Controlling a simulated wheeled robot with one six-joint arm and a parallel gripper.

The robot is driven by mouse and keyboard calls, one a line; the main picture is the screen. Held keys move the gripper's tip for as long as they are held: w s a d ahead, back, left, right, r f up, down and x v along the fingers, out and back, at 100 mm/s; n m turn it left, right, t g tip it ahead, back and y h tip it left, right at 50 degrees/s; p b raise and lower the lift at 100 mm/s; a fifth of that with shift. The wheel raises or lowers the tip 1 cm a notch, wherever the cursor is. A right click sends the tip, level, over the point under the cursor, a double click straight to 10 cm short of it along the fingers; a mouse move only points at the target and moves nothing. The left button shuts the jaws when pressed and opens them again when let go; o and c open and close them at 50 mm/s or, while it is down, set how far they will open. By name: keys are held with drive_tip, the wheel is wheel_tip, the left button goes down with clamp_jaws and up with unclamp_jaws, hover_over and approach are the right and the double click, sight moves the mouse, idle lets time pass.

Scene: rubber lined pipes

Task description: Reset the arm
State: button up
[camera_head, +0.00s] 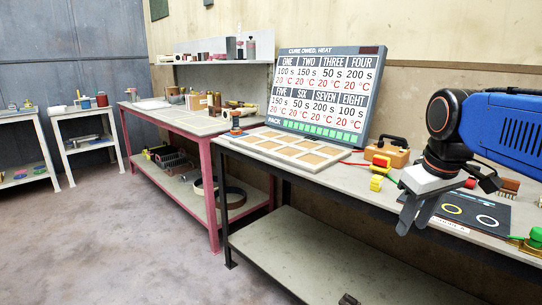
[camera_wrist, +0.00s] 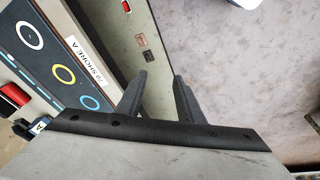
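My arm reaches in from the right in the head view, with its blue link and black wrist joints. My gripper (camera_head: 413,226) points down at the front edge of the near workbench (camera_head: 310,212). In the wrist view my gripper (camera_wrist: 158,78) shows two dark fingers with a gap between them. The gap holds nothing. The dark panel with coloured rings (camera_head: 472,212) lies on the bench just right of the fingers; it also shows at the left of the wrist view (camera_wrist: 50,55), with a "SHORE A" label.
A display board (camera_head: 328,92) stands on the bench behind a wooden compartment tray (camera_head: 292,148). A green knob on a brass base (camera_head: 536,235) is at the right. Floor is clear at the front left.

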drive_tip(key=s+a+f+m+t, duration=0.1)
drive_tip(key=s+a+f+m, duration=0.1)
drive_tip(key=s+f, duration=0.9)
wheel_tip(320, 180, down, 4)
drive_tip(key=shift+s+r+m+t, duration=0.15)
drive_tip(key=shift+s+m+t, duration=0.25)
drive_tip(key=shift+m, duration=0.3)
